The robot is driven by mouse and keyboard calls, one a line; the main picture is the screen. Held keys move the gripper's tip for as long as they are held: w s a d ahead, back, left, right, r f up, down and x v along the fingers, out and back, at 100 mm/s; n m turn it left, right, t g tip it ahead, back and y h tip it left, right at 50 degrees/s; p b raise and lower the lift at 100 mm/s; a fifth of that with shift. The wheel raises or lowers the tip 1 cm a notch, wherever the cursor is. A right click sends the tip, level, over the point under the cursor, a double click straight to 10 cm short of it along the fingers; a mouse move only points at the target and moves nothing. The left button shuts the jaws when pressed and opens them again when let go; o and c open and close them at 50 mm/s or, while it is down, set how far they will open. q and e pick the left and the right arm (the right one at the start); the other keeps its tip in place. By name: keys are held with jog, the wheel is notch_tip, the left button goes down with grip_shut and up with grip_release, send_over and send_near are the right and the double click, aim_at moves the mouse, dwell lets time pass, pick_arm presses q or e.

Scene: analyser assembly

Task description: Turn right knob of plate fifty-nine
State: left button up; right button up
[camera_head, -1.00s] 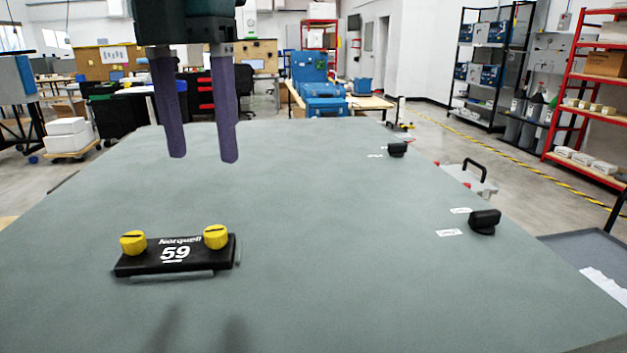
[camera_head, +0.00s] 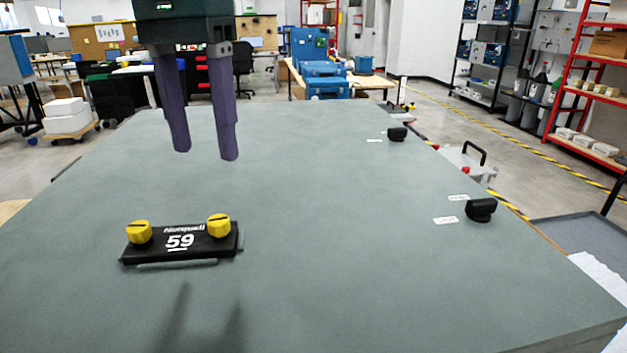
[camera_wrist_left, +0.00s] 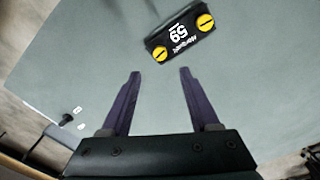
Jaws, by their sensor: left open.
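Plate fifty-nine (camera_head: 200,249) is a black plate marked "Norquell 59", lying on the grey-green panel. It carries two yellow knobs: the right knob (camera_head: 218,225) and the left knob (camera_head: 139,232), each with a dark slot. In the left wrist view the plate (camera_wrist_left: 180,37) appears turned around, with the right knob (camera_wrist_left: 160,54) nearer my fingers and the left knob (camera_wrist_left: 205,22) farther off. My left gripper (camera_head: 205,154) is open and empty, its purple fingers hanging above the panel, apart from the plate. In the wrist view the gap (camera_wrist_left: 160,72) lies just below the right knob. My right gripper is not in view.
Two black knobs (camera_head: 481,209) (camera_head: 397,134) with small white labels stand along the panel's right side. The grey-green panel (camera_head: 330,270) is otherwise clear around the plate. Beyond its edge are a grey tray (camera_head: 582,243), a red shelf rack and blue boxes on a far table.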

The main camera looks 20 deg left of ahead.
aim_at(218, 219)
pick_arm(q)
notch_tip(218, 219, down, 10)
jog(key=shift+p, duration=0.45)
grip_shut()
dwell(0.4)
jog(key=shift+r, duration=0.1)
